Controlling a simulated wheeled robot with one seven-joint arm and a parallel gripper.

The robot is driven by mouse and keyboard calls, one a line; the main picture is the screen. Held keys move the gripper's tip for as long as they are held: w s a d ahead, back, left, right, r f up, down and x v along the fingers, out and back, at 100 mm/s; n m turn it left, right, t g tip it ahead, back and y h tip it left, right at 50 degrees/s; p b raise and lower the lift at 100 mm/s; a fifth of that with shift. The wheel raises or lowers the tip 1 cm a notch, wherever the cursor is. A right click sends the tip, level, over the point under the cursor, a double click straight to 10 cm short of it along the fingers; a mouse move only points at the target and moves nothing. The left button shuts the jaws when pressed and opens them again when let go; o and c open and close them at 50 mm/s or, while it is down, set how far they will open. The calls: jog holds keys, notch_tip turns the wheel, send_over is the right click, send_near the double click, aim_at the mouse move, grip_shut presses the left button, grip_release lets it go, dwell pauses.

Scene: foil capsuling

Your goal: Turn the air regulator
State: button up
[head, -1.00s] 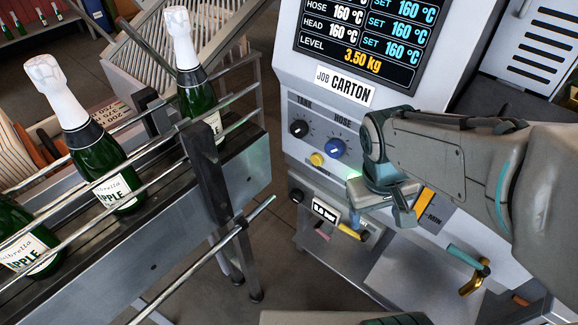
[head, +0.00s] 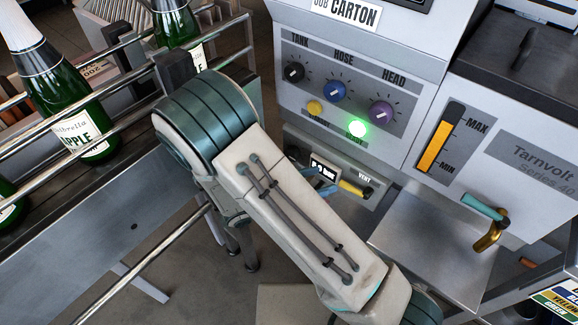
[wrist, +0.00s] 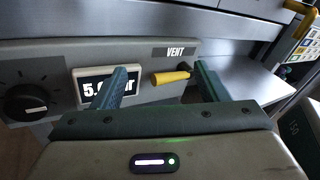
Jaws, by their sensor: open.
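My gripper (wrist: 163,82) is open and empty in front of the panel, right of the knob. Its fingers appear either side of the yellow vent lever (wrist: 172,76), not visibly gripping it. In the head view the display (head: 323,169) and vent lever (head: 354,188) show beyond my arm.
Above are the tank knob (head: 293,72), hose knob (head: 335,91), head knob (head: 381,114) and a lit green lamp (head: 358,128). A metal shelf (head: 425,235) and brass tap (head: 490,236) are at right. A conveyor with bottles (head: 75,130) stands left.

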aim_at(293, 153)
jog(key=a+f+n+t+y+b, duration=0.3)
jog(key=a+f+n+t+y, duration=0.4)
jog(key=a+f+n+t, duration=0.65)
jog(key=w+d+r, duration=0.2)
jog(key=w+d, duration=0.1)
jog(key=w, duration=0.3)
jog(key=w+d+r+n+g, duration=0.1)
jog(key=w+d+r, duration=0.2)
jog(key=w, duration=0.3)
jog(key=shift+w+r, duration=0.25)
jog(key=shift+w, duration=0.05)
jog(key=shift+d+g, duration=0.1)
jog(key=shift+g, duration=0.15)
jog(key=shift+y, duration=0.4)
jog(key=c, duration=1)
